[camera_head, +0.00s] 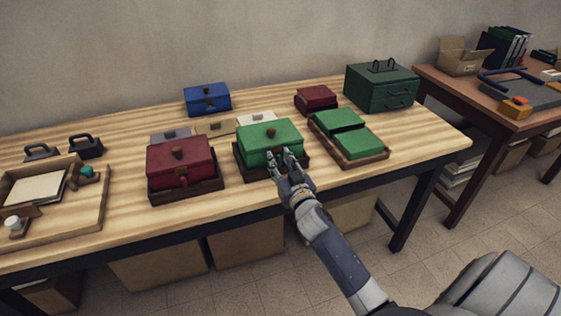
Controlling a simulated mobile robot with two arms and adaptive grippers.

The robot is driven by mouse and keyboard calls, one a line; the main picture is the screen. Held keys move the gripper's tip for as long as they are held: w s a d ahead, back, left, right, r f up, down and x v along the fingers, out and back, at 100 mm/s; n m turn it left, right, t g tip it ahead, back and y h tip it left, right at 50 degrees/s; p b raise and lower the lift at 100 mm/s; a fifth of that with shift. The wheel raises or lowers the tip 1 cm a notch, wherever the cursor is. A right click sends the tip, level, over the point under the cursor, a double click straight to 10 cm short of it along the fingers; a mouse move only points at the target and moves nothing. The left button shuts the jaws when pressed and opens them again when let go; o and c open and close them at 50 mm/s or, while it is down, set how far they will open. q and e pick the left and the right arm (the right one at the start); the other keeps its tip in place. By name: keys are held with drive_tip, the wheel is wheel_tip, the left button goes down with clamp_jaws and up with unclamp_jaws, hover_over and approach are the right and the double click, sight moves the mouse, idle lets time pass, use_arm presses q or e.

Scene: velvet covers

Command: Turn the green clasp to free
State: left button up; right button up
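A green velvet box (268,137) with a brown knob on its lid sits in a dark tray at the middle of the wooden table. My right gripper (284,160) is at the box's front face, right of centre, with its fingers pointing at the box. The fingers cover the part of the front where a clasp could be, so I cannot make out the green clasp. Whether the fingers touch or hold anything there is too small to tell. My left gripper is not in view.
A red box (181,160) in a dark tray stands to the left. A wooden tray with green blocks (344,120) lies close on the right. A blue box (207,99) and a dark green case (381,88) stand behind. The table's front edge is below my gripper.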

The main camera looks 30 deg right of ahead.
clamp_jaws()
drive_tip(key=n, duration=0.4)
drive_tip(key=n+p, duration=0.1)
drive_tip(key=n, duration=0.1)
drive_tip(key=shift+a, duration=0.25)
drive_tip(key=n, duration=0.6)
drive_tip(key=shift+w+a+f+n, duration=0.1)
drive_tip(key=shift+a+f+n, duration=0.1)
drive_tip(key=shift+f+n, duration=0.1)
drive_tip(key=n, duration=0.5)
drive_tip(key=shift+a+f, duration=0.1)
drive_tip(key=shift+f, duration=0.15)
drive_tip(key=shift+n, duration=0.3)
